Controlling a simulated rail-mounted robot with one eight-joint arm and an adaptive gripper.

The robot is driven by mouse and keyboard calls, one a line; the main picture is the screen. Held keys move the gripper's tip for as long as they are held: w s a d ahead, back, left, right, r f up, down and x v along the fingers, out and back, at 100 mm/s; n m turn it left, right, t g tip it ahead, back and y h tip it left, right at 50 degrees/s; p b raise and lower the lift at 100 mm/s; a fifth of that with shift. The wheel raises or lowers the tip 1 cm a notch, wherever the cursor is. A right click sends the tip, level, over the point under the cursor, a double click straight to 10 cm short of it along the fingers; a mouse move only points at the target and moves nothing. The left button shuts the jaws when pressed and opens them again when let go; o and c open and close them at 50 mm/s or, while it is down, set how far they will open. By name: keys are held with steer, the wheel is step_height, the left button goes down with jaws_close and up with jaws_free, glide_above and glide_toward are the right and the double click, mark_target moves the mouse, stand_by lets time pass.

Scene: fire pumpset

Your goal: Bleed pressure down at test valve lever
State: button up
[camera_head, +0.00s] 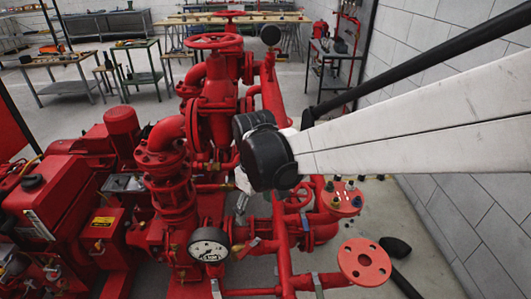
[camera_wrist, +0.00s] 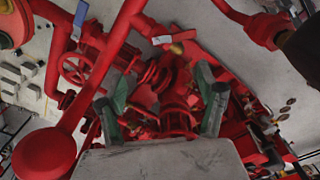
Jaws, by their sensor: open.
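Several small valve levers show on the red pipework, and I cannot tell which is the test valve lever. In the head view, one silver lever (camera_head: 241,202) is below my wrist, and another lever (camera_head: 216,288) is at the bottom edge beneath the pressure gauge (camera_head: 209,246). In the wrist view, a pale lever (camera_wrist: 162,40) sits on a red pipe by a brass fitting, and a blue lever (camera_wrist: 81,13) is at the upper left. My gripper (camera_wrist: 162,88) is open with nothing between its green-grey fingers, facing the red pipework. In the head view my wrist mostly hides it.
A red handwheel (camera_wrist: 75,69) and a round red flange (camera_wrist: 44,154) are left of the fingers in the wrist view. A tall red valve (camera_head: 213,90) and a red flange (camera_head: 364,262) flank my arm. The block wall (camera_head: 440,190) is at right.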

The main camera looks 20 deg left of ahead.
steer(key=s+a+n, duration=0.1)
steer(key=s+a, duration=0.1)
steer(key=s, duration=0.2)
steer(key=b, duration=0.7)
glide_toward(246, 250)
steer(key=shift+g+h, duration=0.3)
steer(key=f, duration=0.8)
steer(key=shift+w+a+f, duration=0.15)
steer(key=shift+w+a, duration=0.1)
steer(key=shift+a, duration=0.05)
steer(key=c, duration=1.7)
